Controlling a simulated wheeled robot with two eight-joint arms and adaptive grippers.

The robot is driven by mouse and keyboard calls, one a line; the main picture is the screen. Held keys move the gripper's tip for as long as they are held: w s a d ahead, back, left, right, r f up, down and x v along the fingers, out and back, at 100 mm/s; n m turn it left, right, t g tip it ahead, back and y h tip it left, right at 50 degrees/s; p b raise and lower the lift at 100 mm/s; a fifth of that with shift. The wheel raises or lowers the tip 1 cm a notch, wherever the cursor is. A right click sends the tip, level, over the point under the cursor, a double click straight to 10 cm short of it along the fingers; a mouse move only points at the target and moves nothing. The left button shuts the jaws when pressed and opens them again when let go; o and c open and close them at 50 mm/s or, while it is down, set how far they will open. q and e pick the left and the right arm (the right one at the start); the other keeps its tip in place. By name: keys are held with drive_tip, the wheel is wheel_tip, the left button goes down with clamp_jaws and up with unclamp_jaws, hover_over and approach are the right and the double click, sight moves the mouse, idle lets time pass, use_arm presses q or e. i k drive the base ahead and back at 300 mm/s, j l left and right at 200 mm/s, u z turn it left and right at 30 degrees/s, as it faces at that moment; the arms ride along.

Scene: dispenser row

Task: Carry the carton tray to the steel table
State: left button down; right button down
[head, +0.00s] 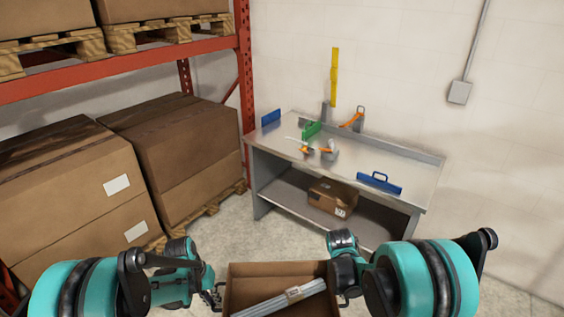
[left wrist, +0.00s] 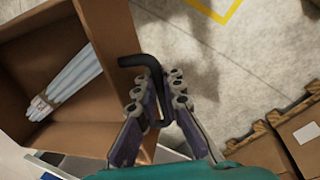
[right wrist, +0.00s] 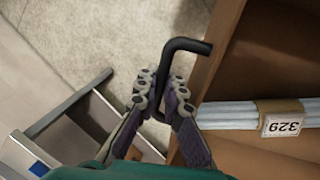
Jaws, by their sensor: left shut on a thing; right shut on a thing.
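The carton tray (head: 246,270) is an open brown box at the bottom middle of the head view, held in front of me. My left gripper (left wrist: 165,88) is shut on the black handle on one side of the tray. My right gripper (right wrist: 165,88) is shut on the black handle on the opposite side. The steel table (head: 350,162) stands ahead against the wall, beyond the tray and apart from it.
On the table are blue holders (head: 380,184), a green piece (head: 311,131), orange-and-grey tools (head: 329,150) and a yellow upright strip (head: 334,78). The front middle of its top looks clear. A small carton (head: 333,197) sits on its lower shelf. An orange rack (head: 246,90) with large boxes (head: 75,195) stands left.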

sight(375, 157)
drive_tip(key=i+z, duration=0.1)
drive_tip(key=i, duration=0.75)
drive_tip(key=i+j+z, duration=0.1)
drive_tip(key=i, duration=0.75)
drive_tip(key=i+z, duration=0.15)
drive_tip(key=z, duration=0.2)
drive_tip(key=i+z, duration=0.1)
drive_tip(key=z, duration=0.25)
drive_tip(key=i+j+z, duration=0.15)
drive_tip(key=z, duration=0.15)
